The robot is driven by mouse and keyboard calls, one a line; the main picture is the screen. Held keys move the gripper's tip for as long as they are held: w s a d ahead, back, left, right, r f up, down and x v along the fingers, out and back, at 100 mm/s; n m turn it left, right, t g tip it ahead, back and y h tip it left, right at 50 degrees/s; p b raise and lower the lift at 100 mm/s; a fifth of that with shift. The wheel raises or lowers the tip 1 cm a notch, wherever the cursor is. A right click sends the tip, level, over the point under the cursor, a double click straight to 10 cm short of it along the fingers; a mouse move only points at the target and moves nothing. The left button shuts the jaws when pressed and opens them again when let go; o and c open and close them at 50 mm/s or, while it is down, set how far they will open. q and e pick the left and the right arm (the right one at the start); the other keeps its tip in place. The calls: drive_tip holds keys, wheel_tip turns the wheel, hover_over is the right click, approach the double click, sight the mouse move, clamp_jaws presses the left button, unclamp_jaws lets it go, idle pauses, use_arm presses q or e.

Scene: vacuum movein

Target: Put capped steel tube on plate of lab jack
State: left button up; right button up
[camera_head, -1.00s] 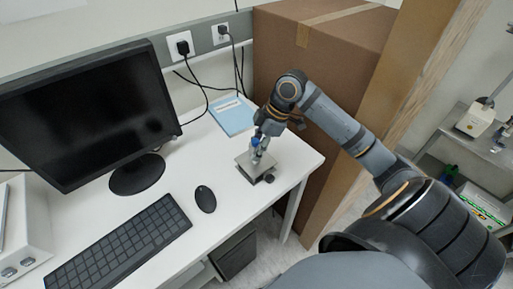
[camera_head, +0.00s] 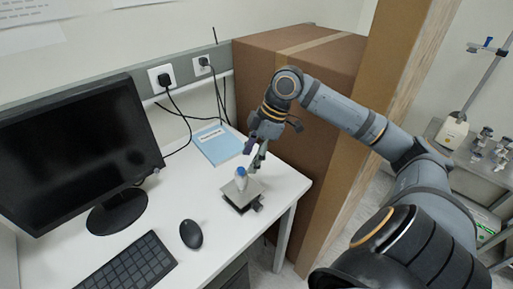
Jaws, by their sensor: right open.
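The capped steel tube (camera_head: 241,181) with a blue cap stands upright on the plate of the lab jack (camera_head: 232,191). The lab jack is near the right edge of the white desk. My right gripper (camera_head: 254,160) is open just above and to the right of the tube, with its fingers pointing down. It looks apart from the tube. My left gripper is not in view.
A blue booklet (camera_head: 218,144) lies behind the jack. A black mouse (camera_head: 191,234), a keyboard (camera_head: 128,264) and a monitor (camera_head: 75,150) are to the left. A big cardboard box (camera_head: 300,110) stands close on the right beside the desk.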

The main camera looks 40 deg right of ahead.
drive_tip(key=v, duration=0.4)
drive_tip(key=shift+r+b, duration=0.2)
drive_tip(key=shift+b, duration=0.2)
